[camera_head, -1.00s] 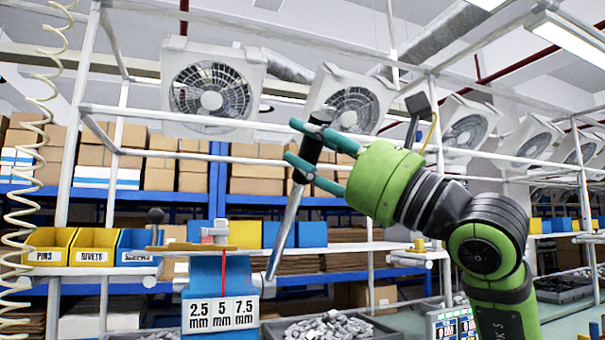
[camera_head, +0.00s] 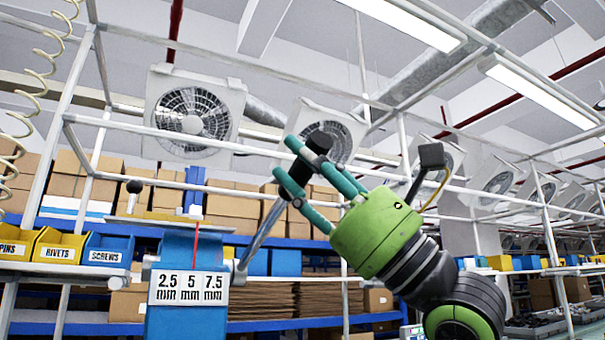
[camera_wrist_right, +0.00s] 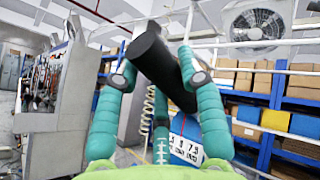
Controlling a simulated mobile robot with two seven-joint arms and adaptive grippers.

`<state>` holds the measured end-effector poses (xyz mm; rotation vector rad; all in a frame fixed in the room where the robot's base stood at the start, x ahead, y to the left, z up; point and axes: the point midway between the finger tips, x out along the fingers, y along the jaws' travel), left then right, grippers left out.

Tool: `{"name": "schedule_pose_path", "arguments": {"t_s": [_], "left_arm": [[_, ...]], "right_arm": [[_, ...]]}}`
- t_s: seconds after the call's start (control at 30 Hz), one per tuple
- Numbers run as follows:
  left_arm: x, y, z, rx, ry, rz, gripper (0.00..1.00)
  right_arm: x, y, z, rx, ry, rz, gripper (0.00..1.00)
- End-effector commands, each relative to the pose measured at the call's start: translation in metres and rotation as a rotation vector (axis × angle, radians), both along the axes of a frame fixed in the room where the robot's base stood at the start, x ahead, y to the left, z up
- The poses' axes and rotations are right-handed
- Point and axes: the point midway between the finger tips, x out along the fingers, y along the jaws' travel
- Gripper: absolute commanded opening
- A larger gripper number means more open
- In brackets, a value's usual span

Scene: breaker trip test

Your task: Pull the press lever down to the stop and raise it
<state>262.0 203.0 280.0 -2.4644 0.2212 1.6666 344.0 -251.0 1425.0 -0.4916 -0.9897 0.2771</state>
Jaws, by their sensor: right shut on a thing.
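The press (camera_head: 180,325) is blue, with a white scale plate (camera_head: 188,288) marked 2.5, 5 and 7.5 mm and a thin red pointer (camera_head: 196,240) above the plate near the 5. The press lever (camera_head: 262,232) is a silver bar rising from the press's right side, leaning to the upper right, with a black grip at its top. My right gripper (camera_head: 290,168) has teal fingers shut on the lever's black grip. In the right wrist view the grip (camera_wrist_right: 160,65) lies slanted between the fingers, with the scale plate partly hidden behind them. My left gripper is not in view.
Yellow and blue bins labelled RIVETS (camera_head: 62,247) and SCREWS (camera_head: 108,250) sit on a rail left of the press. Shelves with cardboard boxes (camera_head: 235,205) stand behind. A white frame carries fans (camera_head: 195,112) overhead. A grey cabinet (camera_wrist_right: 60,110) stands left in the wrist view.

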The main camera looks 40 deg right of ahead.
Motion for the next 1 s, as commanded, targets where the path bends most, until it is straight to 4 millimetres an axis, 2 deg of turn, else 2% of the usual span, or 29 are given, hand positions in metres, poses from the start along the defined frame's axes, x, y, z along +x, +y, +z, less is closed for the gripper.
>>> {"name": "schedule_pose_path", "arguments": {"t_s": [0.03,0.2,0.73,0.77,0.8,0.83,1.0], "left_arm": [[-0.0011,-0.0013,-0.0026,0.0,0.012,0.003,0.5],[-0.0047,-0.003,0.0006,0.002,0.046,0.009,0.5],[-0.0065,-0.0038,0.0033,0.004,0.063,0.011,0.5],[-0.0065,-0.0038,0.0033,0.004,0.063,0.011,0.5],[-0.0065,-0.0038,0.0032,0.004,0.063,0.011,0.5],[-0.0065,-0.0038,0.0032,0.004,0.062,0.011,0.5],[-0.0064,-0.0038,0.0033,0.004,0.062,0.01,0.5]], "right_arm": [[-0.0007,0.0016,-0.0068,-0.006,-0.01,-0.001,0.0],[-0.0023,0.0021,-0.0115,-0.012,-0.03,-0.002,0.0],[-0.0033,0.0034,-0.0134,-0.017,-0.039,-0.001,0.0],[-0.0032,0.0034,-0.0135,-0.018,-0.039,-0.001,0.43],[-0.0032,0.0035,-0.0136,-0.018,-0.039,-0.001,0.59],[-0.0032,0.0035,-0.0136,-0.018,-0.039,-0.001,0.64],[-0.0033,0.0025,-0.0129,-0.014,-0.039,-0.001,0.64]]}}
